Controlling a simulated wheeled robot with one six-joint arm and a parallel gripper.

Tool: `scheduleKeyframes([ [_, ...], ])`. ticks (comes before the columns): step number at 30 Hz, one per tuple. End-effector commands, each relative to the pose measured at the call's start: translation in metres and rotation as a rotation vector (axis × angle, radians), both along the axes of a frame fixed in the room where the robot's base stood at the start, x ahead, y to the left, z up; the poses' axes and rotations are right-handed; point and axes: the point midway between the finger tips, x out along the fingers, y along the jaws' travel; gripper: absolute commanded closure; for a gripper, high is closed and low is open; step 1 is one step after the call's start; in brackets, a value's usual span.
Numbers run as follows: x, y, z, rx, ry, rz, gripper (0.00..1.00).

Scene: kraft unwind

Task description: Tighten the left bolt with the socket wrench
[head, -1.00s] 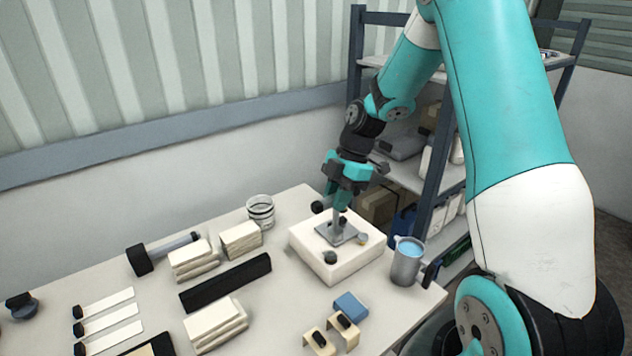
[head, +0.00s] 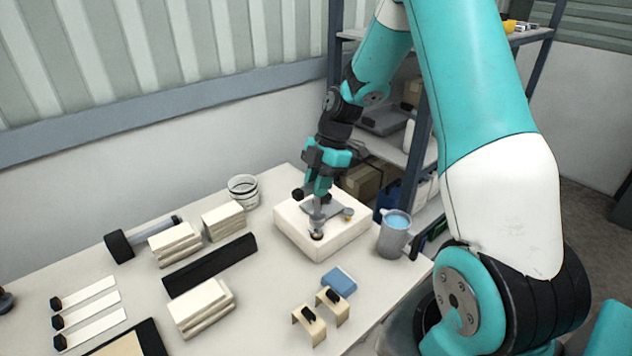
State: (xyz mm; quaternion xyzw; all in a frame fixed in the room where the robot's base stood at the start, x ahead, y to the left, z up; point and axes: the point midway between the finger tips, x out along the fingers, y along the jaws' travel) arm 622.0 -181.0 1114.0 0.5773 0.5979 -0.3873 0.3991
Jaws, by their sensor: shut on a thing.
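A pale square block (head: 283,236) on the table carries a grey metal plate (head: 338,203). A dark bolt head sits at the plate's near-left side and a small brass-coloured one (head: 348,213) at its right. My gripper (head: 319,193) is shut on the socket wrench (head: 317,214), which points down. The wrench's lower end is at the dark bolt and largely covers it; I cannot tell whether it is fully seated. A black knob (head: 298,194) sticks out left of the fingers, seemingly part of the wrench.
A grey mug (head: 393,238) stands close right of the block, a clear cup (head: 243,190) behind left. A blue box (head: 339,281), two tan brackets (head: 308,325), a black bar (head: 210,262) and cloth stacks (head: 200,307) lie in front. Shelving stands behind right.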

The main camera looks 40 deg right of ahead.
Motion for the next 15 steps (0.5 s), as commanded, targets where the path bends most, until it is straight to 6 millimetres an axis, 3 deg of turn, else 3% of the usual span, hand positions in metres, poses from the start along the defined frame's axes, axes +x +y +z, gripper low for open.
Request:
scheduleKeyframes([
  [6, -0.0001, 0.0004, -0.0127, 0.001, 0.001, 0.000, 1.00],
  [15, 0.0002, 0.0004, -0.0106, 0.000, 0.000, 0.001, 1.00],
])
